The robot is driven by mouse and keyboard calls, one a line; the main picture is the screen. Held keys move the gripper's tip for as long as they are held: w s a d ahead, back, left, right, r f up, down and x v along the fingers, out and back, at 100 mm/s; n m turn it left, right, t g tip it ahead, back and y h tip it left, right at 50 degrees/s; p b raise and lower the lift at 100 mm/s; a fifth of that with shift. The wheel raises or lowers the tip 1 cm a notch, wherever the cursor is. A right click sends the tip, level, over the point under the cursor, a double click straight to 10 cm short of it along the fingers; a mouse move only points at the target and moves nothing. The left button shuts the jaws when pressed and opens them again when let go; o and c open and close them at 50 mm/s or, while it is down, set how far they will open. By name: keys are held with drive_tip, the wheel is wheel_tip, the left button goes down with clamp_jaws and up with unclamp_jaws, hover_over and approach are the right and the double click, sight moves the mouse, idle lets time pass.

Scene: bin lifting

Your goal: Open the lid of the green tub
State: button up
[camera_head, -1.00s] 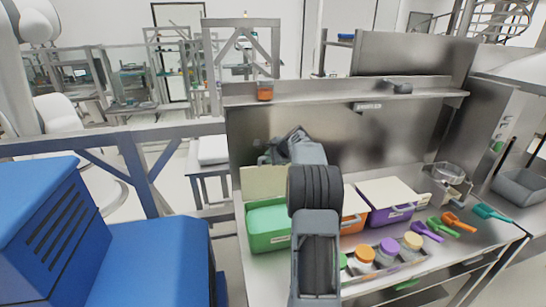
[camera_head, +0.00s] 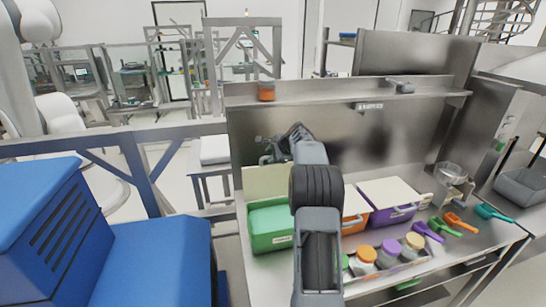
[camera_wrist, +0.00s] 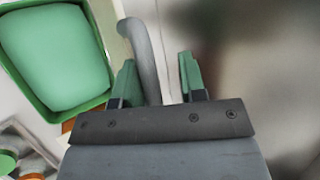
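The green tub (camera_head: 272,228) stands at the left end of the steel bench, and its green inside shows in the wrist view (camera_wrist: 58,55). Its cream lid (camera_head: 262,183) stands raised behind the tub, partly hidden by my arm. My gripper (camera_head: 266,150) is above and behind the lid in the head view. In the wrist view, my gripper (camera_wrist: 157,68) has its two green fingers apart. A grey curved bar (camera_wrist: 146,50) passes between them, nearer the left finger; I cannot tell whether it is part of the lid.
Orange (camera_head: 355,220) and purple (camera_head: 393,213) tubs with cream lids stand to the right. Several jars (camera_head: 390,250) sit in front, and coloured scoops (camera_head: 440,227) lie farther right. A steel back wall and shelf (camera_head: 340,97) rise behind the bench.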

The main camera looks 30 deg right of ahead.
drive_tip(key=shift+f, duration=0.4)
drive_tip(key=b+v, duration=0.3)
drive_tip(key=v, duration=1.1)
drive_tip(key=shift+r, duration=0.3)
drive_tip(key=shift+w, duration=0.1)
